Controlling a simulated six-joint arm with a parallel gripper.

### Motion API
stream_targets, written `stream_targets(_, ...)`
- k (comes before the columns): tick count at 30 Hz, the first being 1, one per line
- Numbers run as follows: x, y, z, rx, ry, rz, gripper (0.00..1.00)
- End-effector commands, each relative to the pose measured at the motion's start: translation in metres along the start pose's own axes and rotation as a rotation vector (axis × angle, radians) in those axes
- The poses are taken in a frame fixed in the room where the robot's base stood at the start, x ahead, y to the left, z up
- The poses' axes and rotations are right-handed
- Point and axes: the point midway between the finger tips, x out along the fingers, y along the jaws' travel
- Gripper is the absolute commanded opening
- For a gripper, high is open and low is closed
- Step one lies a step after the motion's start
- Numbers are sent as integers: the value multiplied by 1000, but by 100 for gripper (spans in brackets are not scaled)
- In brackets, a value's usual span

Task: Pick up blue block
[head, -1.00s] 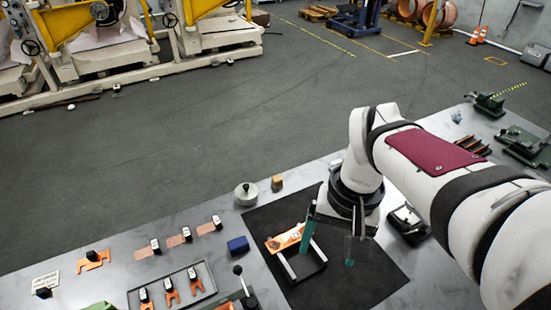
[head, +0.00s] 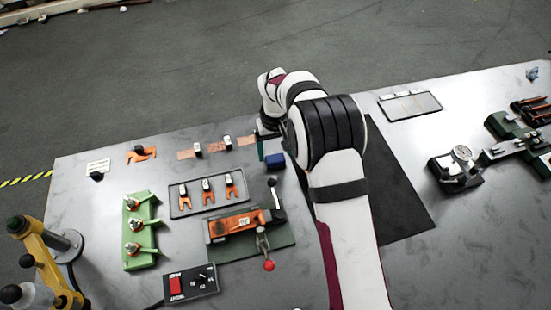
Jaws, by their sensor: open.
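The blue block (head: 275,162) is a small dark blue box on the grey metal table, at the left edge of the black mat (head: 395,200). My gripper (head: 273,150) is just behind it in the picture, pointing down. One teal finger shows to the left of the block; the other is mostly hidden by my arm. The gripper is open. I see nothing held in it. I cannot tell how high the fingertips are above the table.
Left of the block are copper strips (head: 187,154), a tray (head: 208,195) with orange pieces, and an orange clamp fixture (head: 238,224) with an upright lever (head: 272,185) close in front of the block. A green fixture (head: 140,230) stands farther left.

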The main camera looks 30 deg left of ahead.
Motion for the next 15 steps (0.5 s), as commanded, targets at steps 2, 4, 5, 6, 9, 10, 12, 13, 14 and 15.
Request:
stream_targets(2,16,-2,1,1,-3,-1,82)
stream_targets(4,26,-1,1,0,-1,-1,82)
stream_targets(5,29,-1,1,0,-1,-1,82)
stream_targets(6,30,-1,1,0,1,-1,82)
stream_targets(9,31,-1,0,1,2,-1,82)
stream_targets(10,31,-1,0,1,2,-1,82)
stream_targets(12,31,-1,0,1,2,-1,81)
stream_targets(13,31,-1,0,1,2,-1,75)
stream_targets(14,30,-1,0,1,2,-1,70)
stream_targets(15,30,-1,0,1,2,-1,63)
